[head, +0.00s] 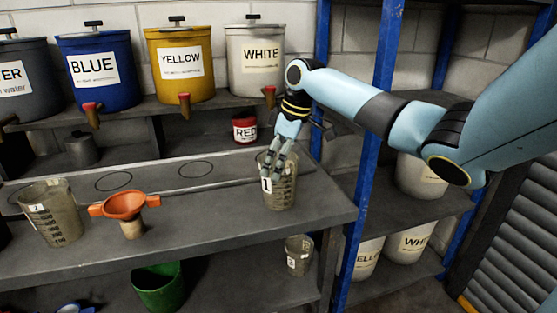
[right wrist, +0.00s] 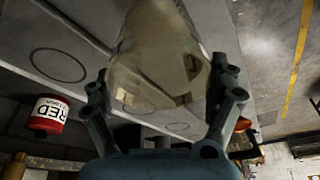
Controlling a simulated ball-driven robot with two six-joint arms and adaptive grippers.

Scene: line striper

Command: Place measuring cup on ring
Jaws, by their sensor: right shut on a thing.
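A clear, greyish measuring cup marked 1 (head: 284,192) is at the right end of the bench. My right gripper (head: 273,172) comes down on it from above and is shut on its upper part. In the right wrist view the cup (right wrist: 160,60) fills the space between the fingers (right wrist: 160,105). I cannot tell whether its base touches the bench. Thin dark rings are drawn on the raised back strip: one ring (head: 195,169) left of the cup and another ring (head: 113,181) further left. A ring (right wrist: 58,65) also shows in the right wrist view. My left gripper is out of view.
A larger measuring cup (head: 52,215) and an orange funnel (head: 124,206) stand on the bench at left. A red can (head: 245,129) sits behind. Labelled paint tanks (head: 181,75) line the shelf above. A blue rack post (head: 378,120) stands right. The bench middle is clear.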

